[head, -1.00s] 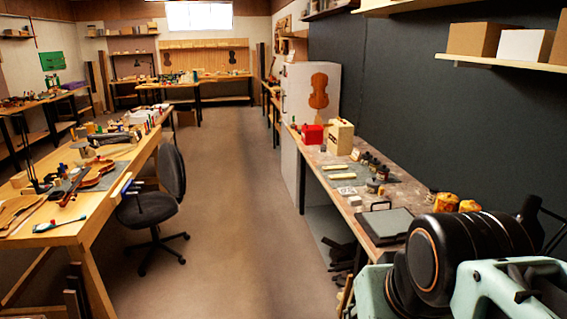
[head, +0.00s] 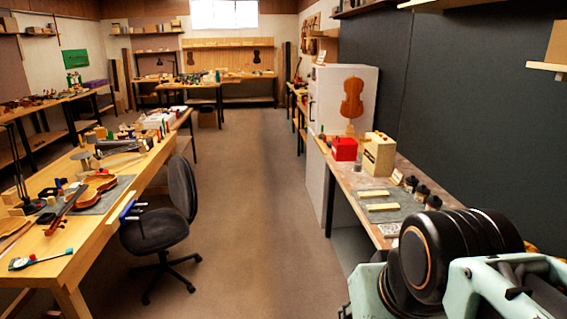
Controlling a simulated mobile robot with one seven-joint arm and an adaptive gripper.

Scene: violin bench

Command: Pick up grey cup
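I cannot pick out a grey cup for certain. A small grey round object (head: 82,155) stands on the left bench (head: 112,226), too small to identify. My gripper is not in view. Only links of my arm show at the lower right, covering the near part of the right bench (head: 347,186).
A black office chair (head: 163,225) stands against the left bench, which holds a violin (head: 90,192) and several tools. The right bench carries a red box (head: 345,149), a cream box (head: 379,156) and dark bottles (head: 422,192). The floor aisle (head: 250,215) between the benches is clear.

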